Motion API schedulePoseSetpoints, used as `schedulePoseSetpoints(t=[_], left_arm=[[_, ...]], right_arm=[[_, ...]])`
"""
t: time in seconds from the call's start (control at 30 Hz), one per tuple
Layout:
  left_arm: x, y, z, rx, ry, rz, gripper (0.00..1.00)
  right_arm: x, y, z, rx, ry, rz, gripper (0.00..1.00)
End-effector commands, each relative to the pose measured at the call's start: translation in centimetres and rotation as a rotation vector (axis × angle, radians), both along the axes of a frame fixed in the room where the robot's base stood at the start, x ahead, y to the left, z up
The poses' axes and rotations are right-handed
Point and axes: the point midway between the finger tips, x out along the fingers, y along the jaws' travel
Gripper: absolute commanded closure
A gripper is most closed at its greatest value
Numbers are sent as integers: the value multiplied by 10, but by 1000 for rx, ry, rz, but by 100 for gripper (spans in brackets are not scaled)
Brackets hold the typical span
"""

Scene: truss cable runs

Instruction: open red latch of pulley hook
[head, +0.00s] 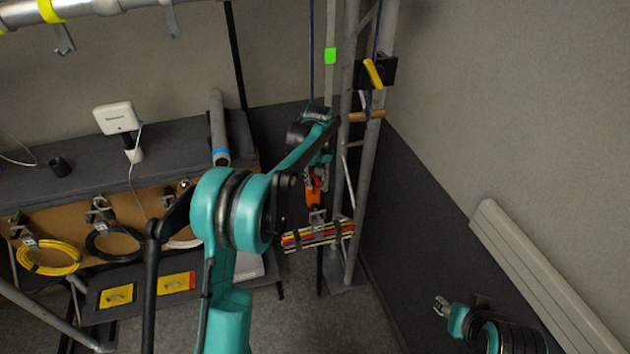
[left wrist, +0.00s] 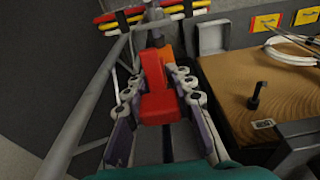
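The pulley hook has an orange body (head: 313,199) and hangs beside the metal truss in the head view. Its red latch (head: 317,184) shows just above the orange part, partly covered by my gripper. In the left wrist view the red latch (left wrist: 157,92) stands large between the fingers, with the orange hook body (left wrist: 166,56) beyond it. My left gripper (left wrist: 155,80) is open, one finger on each side of the latch; whether either finger touches it is unclear. My right gripper (head: 441,306) is low at the right, away from the hook, and too small to read.
A bundle of coloured cables (head: 318,236) hangs below the hook. The truss (head: 366,190) stands close to its right. A yellow-handled item (head: 373,73) is higher on the truss. A bench with coiled cables (head: 50,257) stands left.

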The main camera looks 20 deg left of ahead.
Motion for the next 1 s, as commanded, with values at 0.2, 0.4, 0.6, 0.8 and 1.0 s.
schedulePoseSetpoints(t=[0.2,0.4,0.6,0.8,1.0], left_arm=[[1,1,0,2,-3,1,52],[1,1,0,1,-2,0,52],[-1,-1,14,1,-2,0,52],[-6,-3,56,1,-2,0,52],[-10,-6,96,2,-2,0,52]], right_arm=[[0,0,0,0,0,0,60],[0,0,0,0,0,0,60],[0,0,0,0,0,0,60],[0,0,0,0,0,0,60],[0,0,0,0,0,0,60]])
